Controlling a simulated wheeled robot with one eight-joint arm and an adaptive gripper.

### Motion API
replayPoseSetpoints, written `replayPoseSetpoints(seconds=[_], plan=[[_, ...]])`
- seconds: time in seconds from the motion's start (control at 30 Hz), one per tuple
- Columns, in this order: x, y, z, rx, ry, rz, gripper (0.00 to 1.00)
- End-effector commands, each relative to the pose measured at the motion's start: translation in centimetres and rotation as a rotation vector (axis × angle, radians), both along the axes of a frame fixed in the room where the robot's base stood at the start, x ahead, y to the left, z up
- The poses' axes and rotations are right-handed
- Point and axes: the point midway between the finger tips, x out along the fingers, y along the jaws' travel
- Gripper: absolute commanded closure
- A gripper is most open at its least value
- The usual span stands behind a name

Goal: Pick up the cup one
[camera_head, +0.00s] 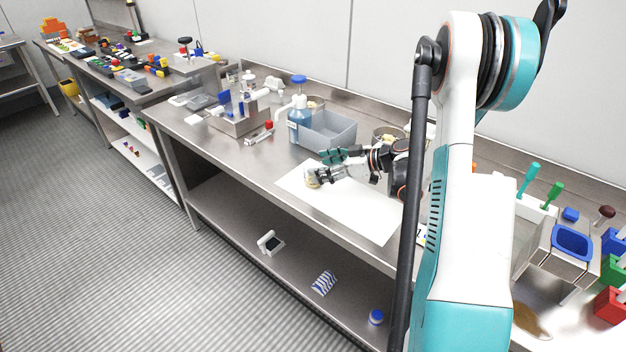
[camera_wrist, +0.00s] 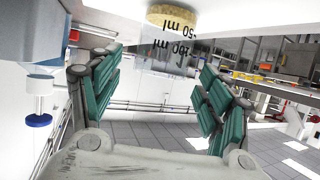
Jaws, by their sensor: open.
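The cup (camera_head: 311,178) is a small clear beaker with yellowish contents, standing on a white sheet (camera_head: 358,212) on the steel bench. In the wrist view the cup (camera_wrist: 172,42) appears upside down, with "50 ml" and "100 ml" marks and a grainy yellow layer. My gripper (camera_head: 324,164) is open and low over the sheet, pointing left at the cup. In the wrist view its teal-padded fingers (camera_wrist: 160,66) are spread to either side of the cup's line. I cannot tell whether the cup is between the fingertips or just beyond them. Nothing is held.
A grey bin (camera_head: 327,132) and a blue-capped bottle (camera_head: 299,112) stand close behind the gripper. A steel holder (camera_head: 238,122) is farther left. The sheet in front of the cup is clear. Colored bins and tools crowd the right.

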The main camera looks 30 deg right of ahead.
Motion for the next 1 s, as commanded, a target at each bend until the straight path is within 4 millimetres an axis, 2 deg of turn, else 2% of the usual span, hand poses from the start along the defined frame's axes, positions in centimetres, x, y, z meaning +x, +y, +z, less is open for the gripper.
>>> replayPoseSetpoints(seconds=[0.2, 0.43, 0.47, 0.67, 1.0], plan=[[2.2, 1.9, -1.2, 0.0, 0.0, 0.001, 0.29], [2.4, 2.0, -1.2, 0.0, 0.0, 0.0, 0.29], [2.4, 2.0, -1.2, -0.001, -0.001, 0.0, 0.31], [2.4, 2.0, -1.1, -0.001, -0.001, 0.0, 0.76], [2.4, 2.0, -1.1, -0.001, -0.001, 0.0, 0.77]])
